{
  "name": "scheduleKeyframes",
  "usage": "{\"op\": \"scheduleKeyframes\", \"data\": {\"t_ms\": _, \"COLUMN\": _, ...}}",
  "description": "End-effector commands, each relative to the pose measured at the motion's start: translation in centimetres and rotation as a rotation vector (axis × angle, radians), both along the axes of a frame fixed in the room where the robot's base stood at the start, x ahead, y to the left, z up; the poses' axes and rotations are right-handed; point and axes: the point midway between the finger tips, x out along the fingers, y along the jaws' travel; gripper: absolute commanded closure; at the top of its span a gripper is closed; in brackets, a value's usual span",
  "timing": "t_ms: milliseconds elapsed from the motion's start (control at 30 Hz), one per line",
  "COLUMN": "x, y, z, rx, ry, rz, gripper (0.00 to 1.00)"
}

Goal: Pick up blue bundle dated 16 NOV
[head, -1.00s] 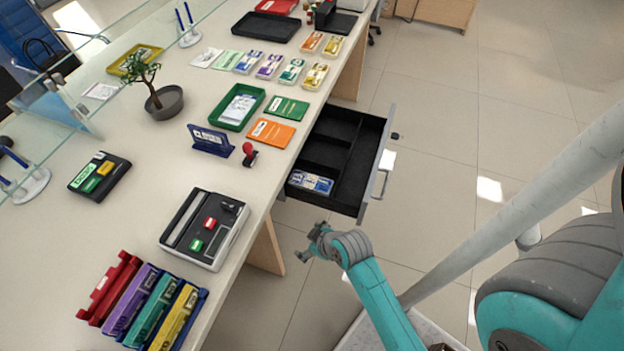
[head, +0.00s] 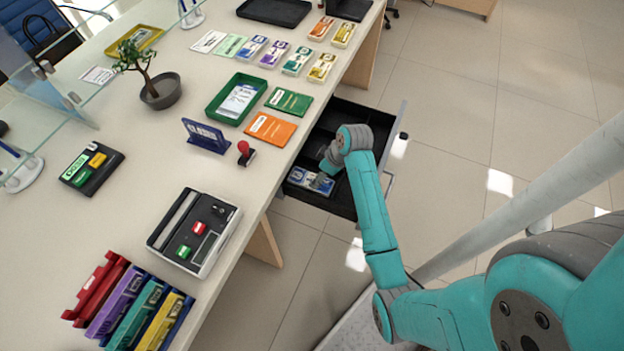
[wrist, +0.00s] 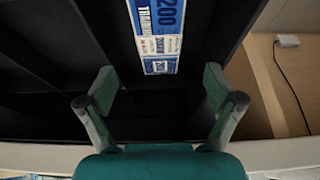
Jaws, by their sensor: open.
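A blue bundle (head: 305,181) lies in the front-left compartment of the open drawer (head: 343,207). In the wrist view the blue bundle (wrist: 158,30) shows a large "200" and "TRAINING", with a paler printed section at its near end. I cannot read a date on it. My gripper (head: 325,170) is over the drawer and partly covers the bundle there. In the wrist view my gripper (wrist: 159,85) is open and empty, with the bundle ahead between its fingers.
Drawer dividers and walls stand close around the bundle. An orange folder (head: 270,128), a green tray (head: 236,99) and a red-handled stamp (head: 245,152) lie on the counter beside the drawer. The floor right of the drawer is clear.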

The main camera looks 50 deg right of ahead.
Motion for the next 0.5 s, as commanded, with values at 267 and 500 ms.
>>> {"op": "scheduleKeyframes", "data": {"t_ms": 267, "x": 0.8, "y": 0.3, "z": -1.9, "rx": -0.001, "ry": -0.001, "rz": 0.001, "gripper": 0.08}}
{"op": "scheduleKeyframes", "data": {"t_ms": 500, "x": 2.0, "y": 0.6, "z": -4.9, "rx": 0.001, "ry": 0.0, "rz": 0.0, "gripper": 0.08}}
